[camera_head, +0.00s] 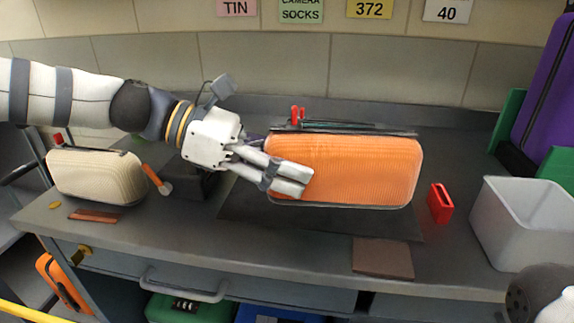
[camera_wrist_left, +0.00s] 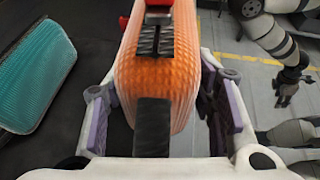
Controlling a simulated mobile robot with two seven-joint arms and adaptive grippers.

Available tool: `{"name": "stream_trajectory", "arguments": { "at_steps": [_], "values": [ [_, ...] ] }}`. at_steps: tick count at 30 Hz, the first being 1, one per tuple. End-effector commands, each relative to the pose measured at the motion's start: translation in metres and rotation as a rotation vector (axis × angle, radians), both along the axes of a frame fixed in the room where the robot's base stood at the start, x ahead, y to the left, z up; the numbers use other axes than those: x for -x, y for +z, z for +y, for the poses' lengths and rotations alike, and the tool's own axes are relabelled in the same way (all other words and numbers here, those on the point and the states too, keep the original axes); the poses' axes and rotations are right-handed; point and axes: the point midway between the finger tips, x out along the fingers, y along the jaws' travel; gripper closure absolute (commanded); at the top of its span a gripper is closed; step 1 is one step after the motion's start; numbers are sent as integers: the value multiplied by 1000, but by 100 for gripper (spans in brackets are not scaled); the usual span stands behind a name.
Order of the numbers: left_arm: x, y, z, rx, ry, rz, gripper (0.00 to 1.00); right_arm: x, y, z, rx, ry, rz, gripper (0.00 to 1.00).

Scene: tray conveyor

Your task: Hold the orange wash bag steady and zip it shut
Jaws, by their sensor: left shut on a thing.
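The orange wash bag (camera_head: 345,168) stands upright on a dark mat (camera_head: 240,205) on the bench. Black edging runs along its top, and a red tab (camera_head: 297,115) stands up at the top left. My left gripper (camera_head: 292,180) is shut on the bag's left end, with fingers across its front. In the left wrist view the fingers (camera_wrist_left: 165,112) lie either side of the bag (camera_wrist_left: 180,75), with a black strip along its end. How far the zip is closed cannot be made out. An arm in the left wrist view ends in a small dark gripper (camera_wrist_left: 286,88), away from the bag.
A cream bag (camera_head: 97,176) stands at the left. A red holder (camera_head: 440,203) and a white bin (camera_head: 520,222) stand at the right. A brown patch (camera_head: 383,258) lies near the front edge. A teal ribbed thing (camera_wrist_left: 36,75) shows in the left wrist view.

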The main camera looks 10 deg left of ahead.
Motion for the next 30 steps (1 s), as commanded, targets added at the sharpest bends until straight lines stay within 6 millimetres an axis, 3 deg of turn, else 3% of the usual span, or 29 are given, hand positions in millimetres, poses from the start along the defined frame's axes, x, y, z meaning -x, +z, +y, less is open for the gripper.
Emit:
{"name": "stream_trajectory", "arguments": {
  "at_steps": [3,7,19,30],
  "values": [
    [-37,-32,4,2,-2,4,94,0,0,0,0,0,0,60],
    [-58,-55,7,7,-6,0,94,0,0,0,0,0,0,60],
    [-64,-81,8,10,-8,-1,94,0,0,0,0,0,0,60],
    [-64,-84,8,9,-8,-1,94,0,0,0,0,0,0,60]
  ]
}}
